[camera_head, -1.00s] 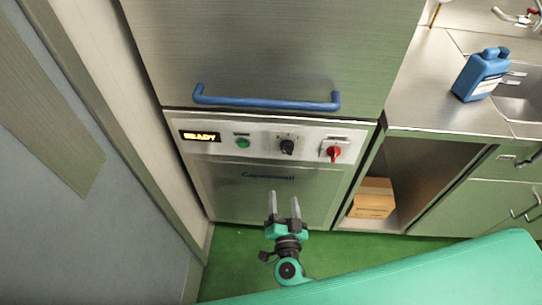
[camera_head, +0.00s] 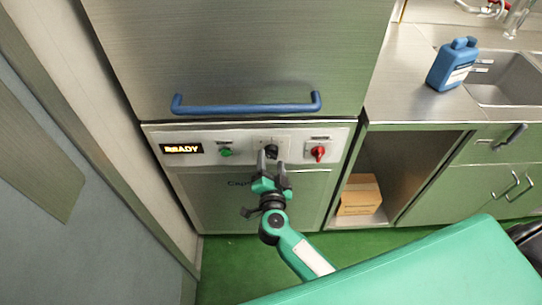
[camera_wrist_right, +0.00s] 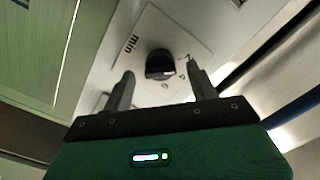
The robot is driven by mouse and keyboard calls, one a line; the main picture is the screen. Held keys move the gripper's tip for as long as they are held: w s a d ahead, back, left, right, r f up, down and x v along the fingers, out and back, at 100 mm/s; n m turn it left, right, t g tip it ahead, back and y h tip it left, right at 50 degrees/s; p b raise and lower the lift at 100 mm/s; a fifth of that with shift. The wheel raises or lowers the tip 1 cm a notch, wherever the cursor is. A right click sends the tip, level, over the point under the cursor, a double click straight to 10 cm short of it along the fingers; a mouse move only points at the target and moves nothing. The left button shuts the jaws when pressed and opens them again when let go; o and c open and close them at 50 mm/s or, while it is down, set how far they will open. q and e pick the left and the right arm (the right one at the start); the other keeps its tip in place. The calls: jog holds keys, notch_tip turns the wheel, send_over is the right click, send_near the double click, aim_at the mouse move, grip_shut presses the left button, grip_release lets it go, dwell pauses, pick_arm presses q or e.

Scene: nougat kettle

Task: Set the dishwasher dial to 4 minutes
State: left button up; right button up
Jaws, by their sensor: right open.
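The dishwasher (camera_head: 240,60) stands ahead with a control panel below its blue handle. The black dial (camera_head: 271,152) is in the middle of the panel, partly hidden behind my right gripper (camera_head: 272,162). In the right wrist view the dial (camera_wrist_right: 160,64) sits on a light plate marked "min", just beyond and between the two fingertips. My right gripper (camera_wrist_right: 161,84) is open, with nothing between its fingers; the dial looks a little apart from them. The dial's setting cannot be read. My left gripper is not in view.
A green button (camera_head: 226,153) and lit display reading "READY" (camera_head: 182,149) are left of the dial, a red switch (camera_head: 318,152) right. The blue handle (camera_head: 246,107) runs above. A cardboard box (camera_head: 360,195) sits in the open bay; a blue jug (camera_head: 453,64) stands on the counter.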

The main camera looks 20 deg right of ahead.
aim_at(271, 153)
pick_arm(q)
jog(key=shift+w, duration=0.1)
pick_arm(e)
jog(key=shift+x, duration=1.3)
jog(key=shift+c, duration=0.5)
jog(key=c, duration=0.9)
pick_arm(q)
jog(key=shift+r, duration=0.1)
